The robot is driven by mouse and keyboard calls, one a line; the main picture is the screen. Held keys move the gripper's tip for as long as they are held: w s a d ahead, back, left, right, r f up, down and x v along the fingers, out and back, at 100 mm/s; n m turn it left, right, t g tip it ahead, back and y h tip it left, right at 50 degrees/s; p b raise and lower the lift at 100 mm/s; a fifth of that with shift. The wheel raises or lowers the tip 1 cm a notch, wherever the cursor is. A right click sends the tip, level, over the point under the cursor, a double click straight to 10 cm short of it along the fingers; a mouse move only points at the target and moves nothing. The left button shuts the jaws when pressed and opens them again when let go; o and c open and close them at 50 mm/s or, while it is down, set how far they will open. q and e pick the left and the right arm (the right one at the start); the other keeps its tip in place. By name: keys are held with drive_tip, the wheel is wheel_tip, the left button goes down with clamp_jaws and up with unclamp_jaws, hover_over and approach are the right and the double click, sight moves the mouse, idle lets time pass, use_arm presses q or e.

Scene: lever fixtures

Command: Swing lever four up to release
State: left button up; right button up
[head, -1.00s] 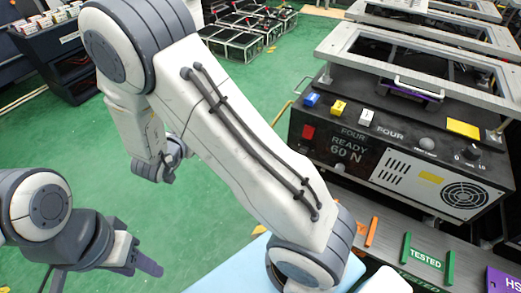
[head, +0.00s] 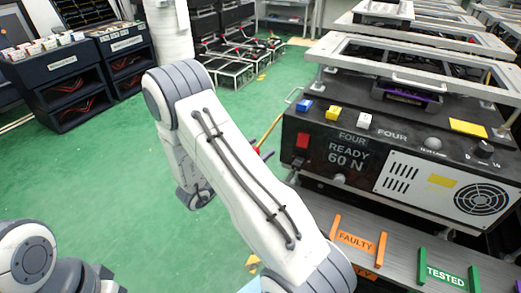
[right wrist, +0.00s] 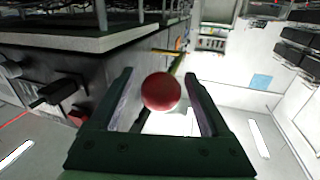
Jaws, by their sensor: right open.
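The box marked FOUR and READY 60 N (head: 348,152) stands at the right in the head view. Its lever, a yellow rod (head: 270,131), slants down at the box's left side to a red knob (head: 256,151), partly hidden by my right arm. My right gripper (right wrist: 157,76) is open in the right wrist view, and the red knob (right wrist: 161,92) shows between its fingers. I cannot tell whether they touch it. In the head view my right gripper is mostly hidden behind my forearm. My left arm is at the bottom left, its fingers out of frame.
Below the box are an orange FAULTY tray (head: 358,241) and a green TESTED tray (head: 446,275). A metal frame (head: 425,62) stands over the box. Dark shelves (head: 70,85) and crates (head: 222,72) stand at the back. The green floor between is clear.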

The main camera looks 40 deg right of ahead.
drive_tip(key=shift+w+d, duration=0.1)
drive_tip(key=shift+d, duration=0.6)
clamp_jaws()
drive_tip(key=shift+r, duration=0.1)
